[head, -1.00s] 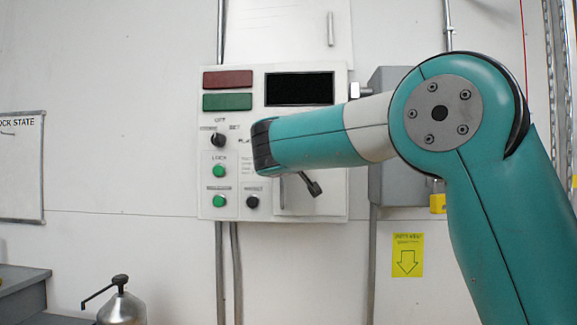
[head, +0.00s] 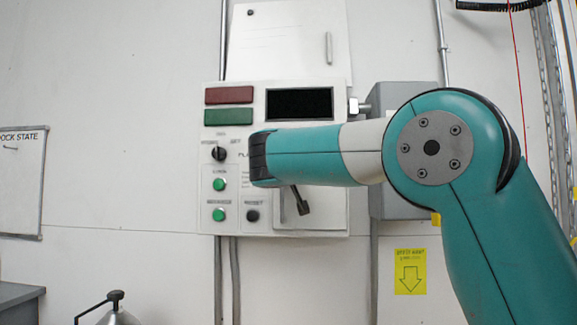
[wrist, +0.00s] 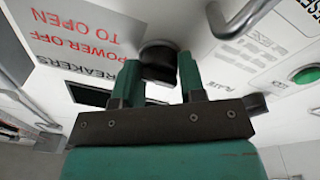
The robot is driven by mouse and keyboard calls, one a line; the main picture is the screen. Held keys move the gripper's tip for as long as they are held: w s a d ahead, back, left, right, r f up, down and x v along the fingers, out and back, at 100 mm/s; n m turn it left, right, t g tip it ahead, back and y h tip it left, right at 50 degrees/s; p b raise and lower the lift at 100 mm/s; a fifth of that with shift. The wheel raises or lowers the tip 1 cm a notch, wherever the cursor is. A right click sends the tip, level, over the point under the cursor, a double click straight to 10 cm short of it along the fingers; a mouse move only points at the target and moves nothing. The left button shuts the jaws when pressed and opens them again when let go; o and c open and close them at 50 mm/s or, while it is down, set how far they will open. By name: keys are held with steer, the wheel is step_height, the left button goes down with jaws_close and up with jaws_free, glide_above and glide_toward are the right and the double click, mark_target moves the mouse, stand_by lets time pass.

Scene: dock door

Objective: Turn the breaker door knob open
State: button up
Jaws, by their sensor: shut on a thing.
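The breaker door knob (wrist: 158,52) is a dark round knob on the white panel in the wrist view. Upside-down lettering about breakers and power off stands beside it. My gripper (wrist: 160,68) has its two teal fingers on either side of the knob and is shut on it. In the head view my forearm hides the gripper and the knob. A dark lever (head: 300,203) hangs below the forearm in front of the white control panel (head: 227,176), tilted down to the right. I cannot tell if it belongs to the knob.
A silver handle (wrist: 245,18) stands out from the panel close to my fingers. A grey box (head: 397,201) is right of the panel. A black rotary switch (head: 219,154) and green buttons are on its left. A metal can (head: 115,310) stands at lower left.

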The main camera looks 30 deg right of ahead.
steer(key=o, duration=0.9)
steer(key=b+v, duration=0.4)
steer(key=v, duration=1.3)
steer(key=shift+s, duration=0.15)
steer(key=shift+a, duration=0.2)
steer(key=a+f+n+g+y+p, duration=0.25)
steer(key=f+y, duration=0.25)
steer(key=f, duration=0.3)
steer(key=a+f+n+g+y+p, duration=0.2)
steer(key=a+f+y+p, duration=0.1)
steer(key=f+y, duration=0.3)
steer(key=s+a+f+n+g+y+p, duration=0.1)
steer(key=s+f+g, duration=0.4)
steer(key=s, duration=0.7)
steer(key=s+a+f+n+g+y+p, duration=0.1)
steer(key=s+a+f+g+y+p, duration=0.2)
steer(key=s, duration=0.9)
step_height(320, 180, down, 5)
steer(key=a+g, duration=0.1)
steer(key=g, duration=0.2)
steer(key=shift+s+n, duration=0.2)
steer(key=shift+n, duration=0.15)
